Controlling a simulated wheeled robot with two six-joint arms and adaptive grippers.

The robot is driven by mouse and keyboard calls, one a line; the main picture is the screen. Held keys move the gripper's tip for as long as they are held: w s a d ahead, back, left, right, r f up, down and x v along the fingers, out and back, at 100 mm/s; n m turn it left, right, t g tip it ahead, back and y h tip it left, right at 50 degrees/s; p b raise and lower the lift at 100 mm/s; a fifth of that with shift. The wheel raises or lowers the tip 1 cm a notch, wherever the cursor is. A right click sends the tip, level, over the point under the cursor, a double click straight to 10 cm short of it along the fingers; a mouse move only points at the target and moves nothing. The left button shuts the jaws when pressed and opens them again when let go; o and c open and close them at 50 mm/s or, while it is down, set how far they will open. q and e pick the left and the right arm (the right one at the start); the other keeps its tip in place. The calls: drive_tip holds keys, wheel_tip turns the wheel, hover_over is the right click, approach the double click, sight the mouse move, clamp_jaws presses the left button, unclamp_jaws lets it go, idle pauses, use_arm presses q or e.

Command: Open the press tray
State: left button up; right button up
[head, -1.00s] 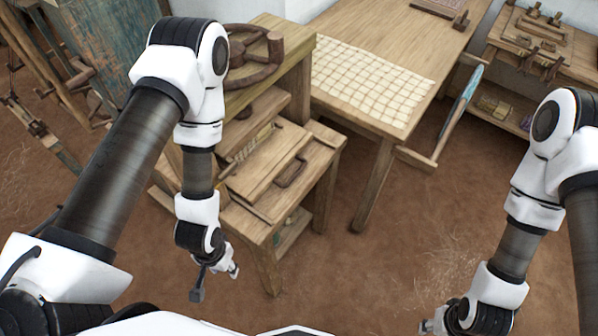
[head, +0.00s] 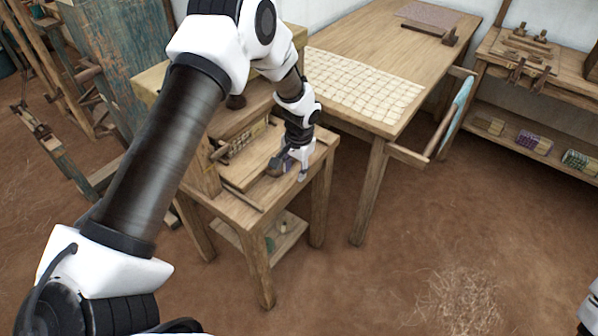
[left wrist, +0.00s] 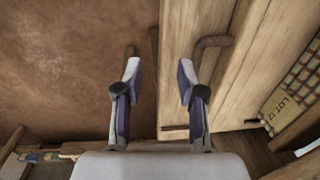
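The press tray (head: 248,164) is a flat wooden board on the small wooden press stand, below the upper press block. Its dark curved handle (left wrist: 212,42) shows in the left wrist view, close to the tip of the right-hand finger. My left gripper (head: 288,169) is over the tray's right side and hides the handle in the head view. In the left wrist view the gripper (left wrist: 160,82) is open, its two fingers apart with nothing held between them. I cannot tell whether a finger touches the handle.
A wooden table (head: 393,135) with a cream gridded sheet (head: 365,85) stands behind and right of the stand. A shelf bench (head: 540,72) with small bundles is at the far right. A blue-green wooden frame (head: 117,65) stands at left.

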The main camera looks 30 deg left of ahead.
use_arm(q)
drive_tip(key=w+a+r+y, duration=0.1)
drive_tip(key=w+a+r, duration=0.3)
drive_tip(key=f, duration=0.7)
drive_tip(key=shift+w+a+f, duration=0.1)
drive_tip(key=shift+w+a, duration=0.1)
drive_tip(key=shift+a, duration=0.2)
clamp_jaws()
